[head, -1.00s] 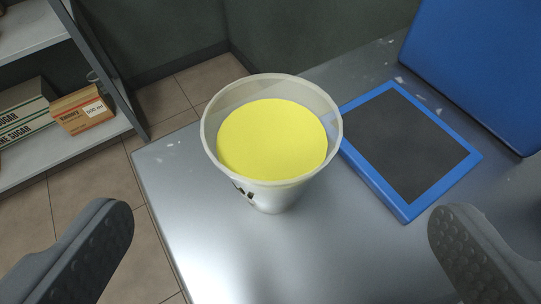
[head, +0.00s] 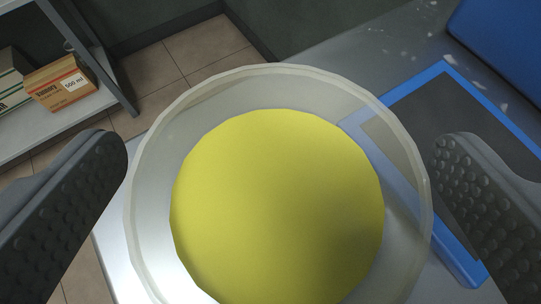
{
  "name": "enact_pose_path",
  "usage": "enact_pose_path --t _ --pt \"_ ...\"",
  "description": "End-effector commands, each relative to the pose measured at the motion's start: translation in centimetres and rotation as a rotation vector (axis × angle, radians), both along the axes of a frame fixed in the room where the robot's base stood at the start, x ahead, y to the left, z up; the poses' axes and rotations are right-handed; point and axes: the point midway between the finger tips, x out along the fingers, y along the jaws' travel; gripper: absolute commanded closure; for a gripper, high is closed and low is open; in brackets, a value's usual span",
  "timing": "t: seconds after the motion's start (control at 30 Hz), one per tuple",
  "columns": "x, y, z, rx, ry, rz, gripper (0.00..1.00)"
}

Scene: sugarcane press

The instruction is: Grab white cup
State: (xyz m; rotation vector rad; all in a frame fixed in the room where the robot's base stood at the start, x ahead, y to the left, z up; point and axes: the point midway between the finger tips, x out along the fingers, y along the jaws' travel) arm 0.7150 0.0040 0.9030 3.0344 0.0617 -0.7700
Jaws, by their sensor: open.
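The white cup (head: 155,210) stands on the metal table, seen from above at close range in the head view. It has a pale translucent rim and holds yellow liquid (head: 277,205). Its lower wall and base are hidden or out of the picture. My gripper (head: 283,155) is open, with one dark studded finger on each side of the cup. The left finger is close to the rim on the left, and the right finger is close to it on the right. I cannot tell whether either finger touches the cup.
A blue-framed dark panel (head: 436,105) lies on the metal table (head: 385,50) just right of the cup. A blue object (head: 505,45) stands at the top right. A shelf (head: 75,117) with boxes (head: 62,84) is at the left, beyond tiled floor.

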Motion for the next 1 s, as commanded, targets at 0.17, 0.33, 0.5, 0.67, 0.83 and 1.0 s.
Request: enact_pose_path --t 0.17,0.33,0.5,0.67,0.83,1.0 --pt "1.15 0.03 -0.96 0.0 0.005 0.0 0.01" --pt "1.19 0.01 -0.86 0.0 0.004 0.0 0.01" --pt "1.19 -0.02 -0.84 0.0 0.004 -0.001 0.37" --pt "1.19 -0.05 -0.81 0.0 0.004 -0.001 0.56" --pt "1.19 -0.07 -0.78 0.0 0.003 -0.001 0.56" --pt "1.2 -0.09 -0.67 0.0 0.003 -0.001 0.56"
